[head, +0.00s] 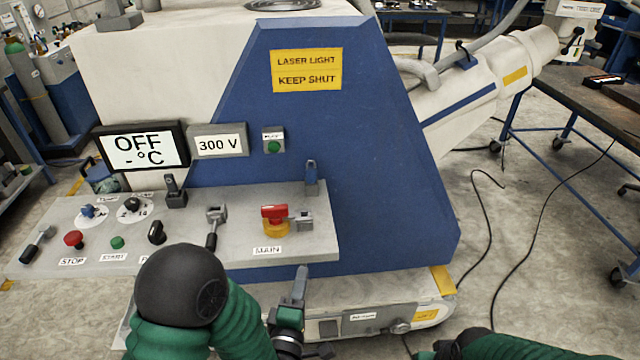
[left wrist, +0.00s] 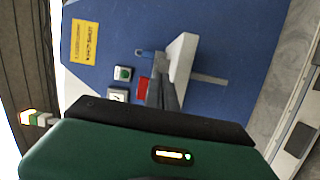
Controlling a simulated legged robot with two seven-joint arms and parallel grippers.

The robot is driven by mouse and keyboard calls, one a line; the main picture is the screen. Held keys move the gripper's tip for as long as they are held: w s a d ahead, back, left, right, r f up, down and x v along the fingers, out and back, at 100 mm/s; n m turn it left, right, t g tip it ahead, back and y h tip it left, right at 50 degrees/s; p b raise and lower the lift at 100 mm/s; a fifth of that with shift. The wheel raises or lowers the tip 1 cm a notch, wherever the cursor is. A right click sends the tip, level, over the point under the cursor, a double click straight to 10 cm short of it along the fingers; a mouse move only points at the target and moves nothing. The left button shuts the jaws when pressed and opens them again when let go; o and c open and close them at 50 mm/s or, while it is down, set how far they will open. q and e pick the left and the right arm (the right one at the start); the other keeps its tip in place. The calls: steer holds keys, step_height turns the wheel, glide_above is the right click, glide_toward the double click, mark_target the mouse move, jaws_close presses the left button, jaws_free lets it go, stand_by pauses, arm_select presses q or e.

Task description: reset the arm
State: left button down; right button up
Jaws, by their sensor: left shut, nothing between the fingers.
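The blue and white machine (head: 350,150) fills the middle of the head view. Its sloping grey control panel (head: 190,215) carries a red MAIN switch (head: 274,212) on a yellow base, a red STOP knob (head: 73,238), a green START button (head: 117,242) and several levers. The display (head: 140,148) reads "OFF - °C". My left gripper (head: 301,272) is shut and empty, below and right of the MAIN switch, apart from it in the head view. In the left wrist view, its fingers (left wrist: 162,85) overlap the red switch (left wrist: 143,88). My right gripper (head: 450,350) is mostly cut off at the bottom edge.
A green button (head: 274,147) sits beside the "300 V" label (head: 219,144). A yellow sign (head: 306,69) reads "LASER LIGHT KEEP SHUT". A white tube (head: 480,85) extends right from the machine. A workbench (head: 590,95) stands at right; cables cross the floor.

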arm_select(q)
steer(key=s+a+m+g+y+p, duration=0.1)
steer(key=s+a+m+g+p, duration=0.5)
steer(key=s+a+m+g, duration=0.6)
steer(key=s+m+g, duration=0.3)
steer(key=s+m, duration=0.1)
steer(key=shift+a+f+m+y, duration=0.15)
steer(key=shift+f+m+y, duration=0.15)
steer(key=shift+m, duration=0.1)
